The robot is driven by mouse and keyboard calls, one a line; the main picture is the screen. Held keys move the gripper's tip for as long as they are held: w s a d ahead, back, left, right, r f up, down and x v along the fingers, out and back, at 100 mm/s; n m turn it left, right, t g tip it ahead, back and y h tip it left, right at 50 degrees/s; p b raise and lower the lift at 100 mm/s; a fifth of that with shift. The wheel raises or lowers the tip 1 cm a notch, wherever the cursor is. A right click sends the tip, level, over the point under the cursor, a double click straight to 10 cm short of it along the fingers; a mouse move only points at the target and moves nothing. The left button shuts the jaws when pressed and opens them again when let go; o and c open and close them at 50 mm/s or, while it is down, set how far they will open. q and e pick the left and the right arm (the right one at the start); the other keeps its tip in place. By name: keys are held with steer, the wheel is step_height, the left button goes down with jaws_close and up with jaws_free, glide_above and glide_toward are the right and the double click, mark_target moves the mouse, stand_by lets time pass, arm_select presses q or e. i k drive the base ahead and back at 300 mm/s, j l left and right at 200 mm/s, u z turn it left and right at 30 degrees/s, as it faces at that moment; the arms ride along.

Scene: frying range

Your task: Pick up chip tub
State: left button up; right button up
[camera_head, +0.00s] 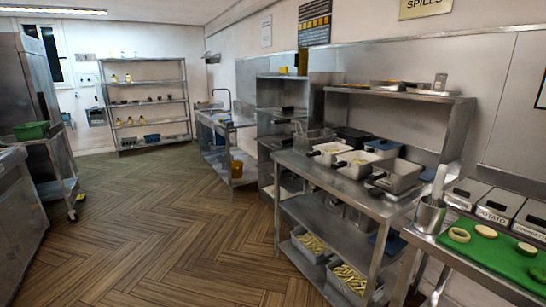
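Two grey tubs hold yellow chips below the lower shelf of the steel table at the right of centre. The farther chip tub (302,252) is partly hidden by the shelf above it. The nearer chip tub (338,288) stands closer to me, also partly covered by the shelf and a table leg. Neither of my grippers is in view.
At right, a counter holds a green board (500,252) with sliced rounds, and a steel pot (430,215). A green tub (31,130) sits on a left trolley. The wooden floor (180,230) between is clear.

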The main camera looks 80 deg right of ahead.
mark_target(352, 167)
steer(key=l+z, duration=0.15)
steer(key=z, duration=0.3)
steer(key=l+z, duration=0.2)
steer(key=z, duration=0.3)
steer(key=l+z, duration=0.15)
steer(key=z, duration=0.3)
steer(key=l+z, duration=0.2)
steer(key=z, duration=0.25)
steer(key=l+z, duration=0.1)
steer(key=z, duration=0.4)
steer(key=i, duration=0.05)
